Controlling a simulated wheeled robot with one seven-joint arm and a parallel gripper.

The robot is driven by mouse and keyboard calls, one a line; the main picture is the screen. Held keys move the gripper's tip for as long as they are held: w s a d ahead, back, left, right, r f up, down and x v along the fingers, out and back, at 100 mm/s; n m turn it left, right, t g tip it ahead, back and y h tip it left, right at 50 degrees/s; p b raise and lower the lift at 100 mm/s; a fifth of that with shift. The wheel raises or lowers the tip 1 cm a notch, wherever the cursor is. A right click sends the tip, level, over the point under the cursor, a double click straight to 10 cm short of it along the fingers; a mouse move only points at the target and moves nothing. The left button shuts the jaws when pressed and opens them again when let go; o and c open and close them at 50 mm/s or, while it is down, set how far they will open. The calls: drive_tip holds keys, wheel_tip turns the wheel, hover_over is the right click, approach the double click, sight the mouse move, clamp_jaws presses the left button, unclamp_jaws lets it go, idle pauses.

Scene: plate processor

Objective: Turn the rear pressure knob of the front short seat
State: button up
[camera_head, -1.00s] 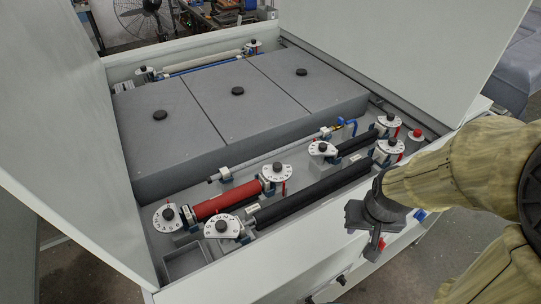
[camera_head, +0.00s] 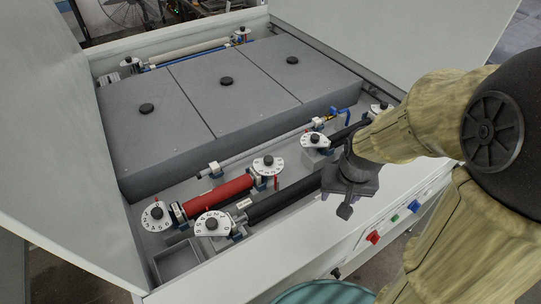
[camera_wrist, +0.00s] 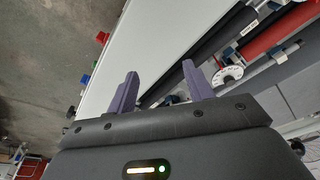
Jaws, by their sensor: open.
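Several white numbered dials with black knobs sit at the roller ends in the processor. In the head view, one dial (camera_head: 315,140) is at the left end of a short black roller (camera_head: 342,134), and another dial (camera_head: 380,108) at its right end is partly hidden by my arm. Two more dials, (camera_head: 156,214) and (camera_head: 268,165), flank a short red roller (camera_head: 222,194). I cannot tell which pair is the front short seat. My gripper (camera_head: 340,196) is open and empty above the front edge. In the wrist view, my gripper (camera_wrist: 158,78) points past one white dial (camera_wrist: 229,74).
A long black roller (camera_head: 285,198) runs along the front, with a dial (camera_head: 212,223) at its left end. Grey cover blocks (camera_head: 225,100) fill the middle. Coloured switches (camera_head: 373,237) are on the front face.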

sight(269, 158)
drive_tip(key=w+a+m+g+y, duration=0.1)
drive_tip(key=w+a+m, duration=0.2)
drive_tip(key=w, duration=0.6)
drive_tip(key=w+a+r+m+g+y+b, duration=0.1)
drive_tip(key=w+a+m, duration=0.3)
drive_tip(key=w, duration=0.5)
drive_tip(key=w+a+m+g+y+b, duration=0.1)
drive_tip(key=w+a+m+y, duration=0.1)
drive_tip(key=w+m, duration=0.4)
drive_tip(key=shift+w+a+r+g, duration=0.4)
drive_tip(key=shift+w+a, duration=0.4)
drive_tip(key=shift+w, duration=0.85)
drive_tip(key=shift+f, duration=0.1)
drive_tip(key=p+x, duration=0.3)
drive_tip(key=x, duration=1.4)
drive_tip(key=shift+s+a+f+p, duration=0.1)
drive_tip(key=shift+s+p, duration=0.05)
drive_tip(key=shift+p, duration=0.25)
drive_tip(key=c, duration=1)
